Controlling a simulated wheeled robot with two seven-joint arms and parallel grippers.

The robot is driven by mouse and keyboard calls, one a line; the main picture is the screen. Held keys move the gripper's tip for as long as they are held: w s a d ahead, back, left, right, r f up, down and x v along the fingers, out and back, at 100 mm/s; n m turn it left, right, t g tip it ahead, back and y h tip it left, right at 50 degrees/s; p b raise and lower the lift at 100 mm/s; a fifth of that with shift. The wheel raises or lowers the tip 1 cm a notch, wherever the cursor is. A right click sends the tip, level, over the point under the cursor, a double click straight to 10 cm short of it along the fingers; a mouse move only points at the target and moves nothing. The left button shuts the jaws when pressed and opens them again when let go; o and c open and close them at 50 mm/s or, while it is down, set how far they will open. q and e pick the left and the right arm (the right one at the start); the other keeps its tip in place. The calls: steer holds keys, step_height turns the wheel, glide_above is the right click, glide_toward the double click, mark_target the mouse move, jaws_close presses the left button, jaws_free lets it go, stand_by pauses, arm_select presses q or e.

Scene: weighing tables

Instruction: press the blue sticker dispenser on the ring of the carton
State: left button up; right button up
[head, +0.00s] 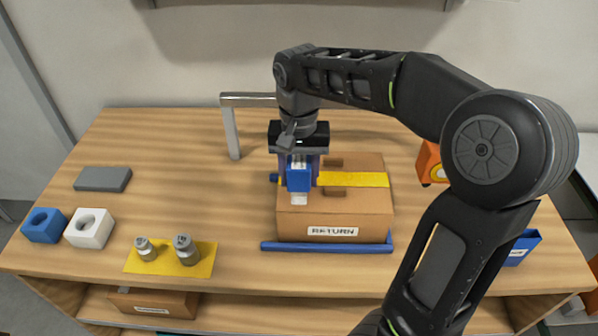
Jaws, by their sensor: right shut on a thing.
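The carton (360,210) sits on the table inside a blue frame, with yellow tape across its top and a RETURN label on its front. My right gripper (299,165) points down over the left part of the carton and is shut on the blue sticker dispenser (299,180). A white strip shows just below the dispenser at the carton's top front edge. The dispenser and gripper hide that part of the carton top, so the ring cannot be made out. I cannot tell whether the dispenser touches the carton. My left gripper is not in view.
A grey metal bar frame (231,130) stands behind the carton. An orange device (430,165) and a blue bin (523,247) are at the right. A yellow mat (205,262) with two weights, blue (43,236) and white (76,240) blocks and a grey slab (102,179) are at the left.

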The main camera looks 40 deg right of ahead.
mark_target(299, 161)
steer(key=shift+f+b, duration=0.35)
steer(key=shift+f, duration=0.4)
steer(key=shift+f+b, duration=0.3)
steer(key=shift+f, duration=0.35)
stand_by(2.6)
step_height(299, 161, up, 5)
steer(key=p, duration=0.4)
steer(key=shift+f, duration=0.1)
steer(key=shift+r+p, duration=0.75)
steer(key=shift+r, duration=0.45)
